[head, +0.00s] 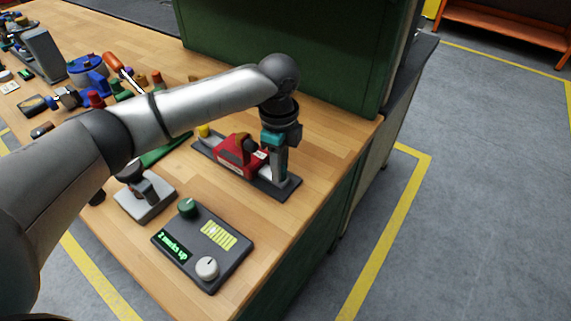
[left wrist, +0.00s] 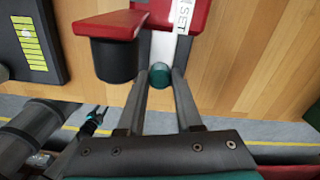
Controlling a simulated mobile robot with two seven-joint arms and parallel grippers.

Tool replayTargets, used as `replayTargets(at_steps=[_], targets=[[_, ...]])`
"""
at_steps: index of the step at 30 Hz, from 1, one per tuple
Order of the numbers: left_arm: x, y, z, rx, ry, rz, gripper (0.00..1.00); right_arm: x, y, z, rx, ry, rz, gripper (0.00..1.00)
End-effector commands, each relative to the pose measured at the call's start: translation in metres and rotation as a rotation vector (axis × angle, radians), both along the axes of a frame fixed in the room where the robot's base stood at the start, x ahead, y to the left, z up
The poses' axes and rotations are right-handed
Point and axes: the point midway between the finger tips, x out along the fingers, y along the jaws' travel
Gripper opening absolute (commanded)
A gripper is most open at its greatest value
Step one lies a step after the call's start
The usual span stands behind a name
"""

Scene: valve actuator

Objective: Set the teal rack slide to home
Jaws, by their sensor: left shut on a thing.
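A red housing (head: 240,157) sits on a dark base plate (head: 283,190) on the wooden bench; it also shows in the left wrist view (left wrist: 190,12), with a white label reading "SET". A round teal knob (left wrist: 160,74) of the slide lies at the end of a pale bar beside the red housing. My left gripper (head: 275,177) points down at the near right end of the device. In the left wrist view its two fingers (left wrist: 160,80) are shut on the teal knob. The slide's markings and most of its travel are hidden from me.
A control box (head: 203,245) with a green knob, a white knob and a lit display stands in front. A grey box with a lever (head: 147,197) stands left of it. Several tools and parts crowd the bench's far left. A green cabinet (head: 285,45) stands behind.

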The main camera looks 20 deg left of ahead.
Motion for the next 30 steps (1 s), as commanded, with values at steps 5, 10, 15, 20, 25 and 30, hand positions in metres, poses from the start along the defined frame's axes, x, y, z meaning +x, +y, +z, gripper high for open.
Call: replayTargets(at_steps=[5, 10, 15, 20, 25, 30], targets=[[0.006, 0.019, 0.003, 0.001, 0.0, 0.006, 0.0, -0.001, 0.0, 0.014, 0.0, 0.001, 0.0, 0.5], [0.008, 0.023, 0.001, 0.003, -0.001, 0.005, 0.0, 0.0, 0.0, 0.014, 0.0, 0.0, -0.001, 0.5], [0.008, 0.024, 0.001, 0.007, -0.003, 0.006, 0.0, 0.0, 0.0, 0.013, -0.001, 0.0, -0.001, 0.5], [0.008, 0.024, 0.001, 0.006, -0.004, 0.006, 0.51, 0.0, -0.001, 0.013, -0.001, 0.0, -0.001, 0.5], [0.008, 0.023, 0.001, 0.004, -0.002, 0.004, 0.64, 0.0, -0.001, 0.013, -0.001, 0.0, -0.001, 0.5], [0.008, 0.022, 0.001, 0.003, -0.001, 0.003, 0.64, 0.0, -0.001, 0.014, -0.001, 0.0, -0.001, 0.5]])
